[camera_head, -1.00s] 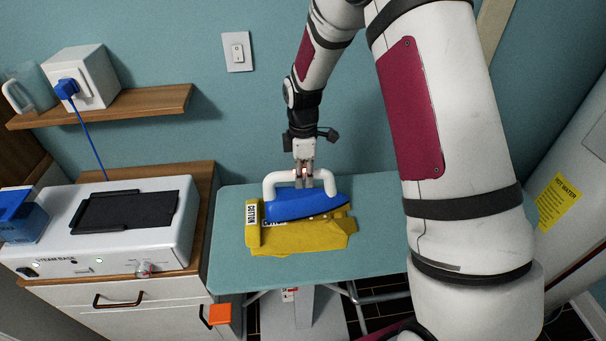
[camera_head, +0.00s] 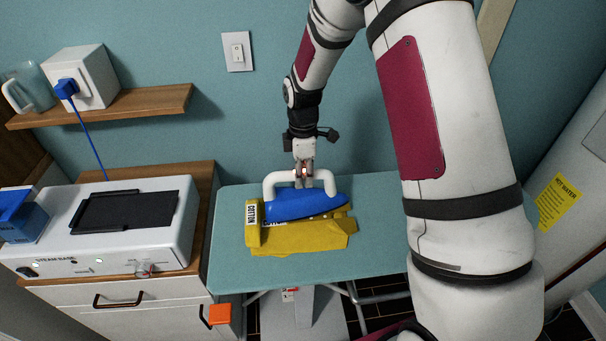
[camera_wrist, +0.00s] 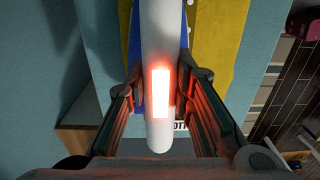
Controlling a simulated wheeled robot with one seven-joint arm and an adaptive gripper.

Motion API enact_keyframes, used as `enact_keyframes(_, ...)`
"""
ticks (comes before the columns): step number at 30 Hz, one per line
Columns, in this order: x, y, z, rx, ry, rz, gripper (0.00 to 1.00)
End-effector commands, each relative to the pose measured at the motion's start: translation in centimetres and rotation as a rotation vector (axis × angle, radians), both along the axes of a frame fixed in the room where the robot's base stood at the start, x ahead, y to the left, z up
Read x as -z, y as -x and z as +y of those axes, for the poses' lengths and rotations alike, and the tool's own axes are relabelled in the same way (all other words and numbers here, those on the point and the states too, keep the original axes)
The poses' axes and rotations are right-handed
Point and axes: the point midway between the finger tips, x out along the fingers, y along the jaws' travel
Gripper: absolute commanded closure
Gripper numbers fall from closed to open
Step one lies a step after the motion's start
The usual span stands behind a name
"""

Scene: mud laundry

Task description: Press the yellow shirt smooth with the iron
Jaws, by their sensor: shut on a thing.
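The blue iron (camera_head: 300,205) with a white handle rests on the yellow shirt (camera_head: 300,240), covering part of it. The shirt lies on the teal ironing board (camera_head: 375,255), and a label reading "COTTON" shows at its left. My gripper (camera_head: 303,178) is shut on the iron's white handle from above. In the wrist view the handle (camera_wrist: 158,45) runs between my two fingers, with a red glow on it. The yellow shirt (camera_wrist: 220,40) shows to the right there. The iron's soleplate is hidden.
A white steam base (camera_head: 120,245) with a black pad stands on the cabinet at left, a blue tank beside it. A shelf (camera_head: 130,105) above holds a white box and a clear jug. A white tank labelled "HOT WATER" (camera_head: 575,195) stands at right. The board's front is clear.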

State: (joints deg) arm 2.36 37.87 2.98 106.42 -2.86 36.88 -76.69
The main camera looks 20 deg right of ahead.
Motion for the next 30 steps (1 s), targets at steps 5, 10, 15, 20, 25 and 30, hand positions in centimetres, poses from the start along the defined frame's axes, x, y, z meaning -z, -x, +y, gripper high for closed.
enact_keyframes(5, -1.5, 0.0, 0.0, -0.001, 0.001, -0.003, 1.00)
enact_keyframes(10, -2.8, -0.1, 0.0, -0.001, 0.001, -0.006, 1.00)
enact_keyframes(15, -4.1, -0.2, 0.0, 0.000, 0.001, -0.008, 1.00)
enact_keyframes(20, -5.2, -0.2, 0.0, 0.000, 0.001, -0.008, 1.00)
enact_keyframes(25, -6.0, -0.1, 0.0, 0.000, 0.000, -0.007, 1.00)
enact_keyframes(30, -6.1, -0.2, 0.0, 0.000, 0.000, -0.007, 1.00)
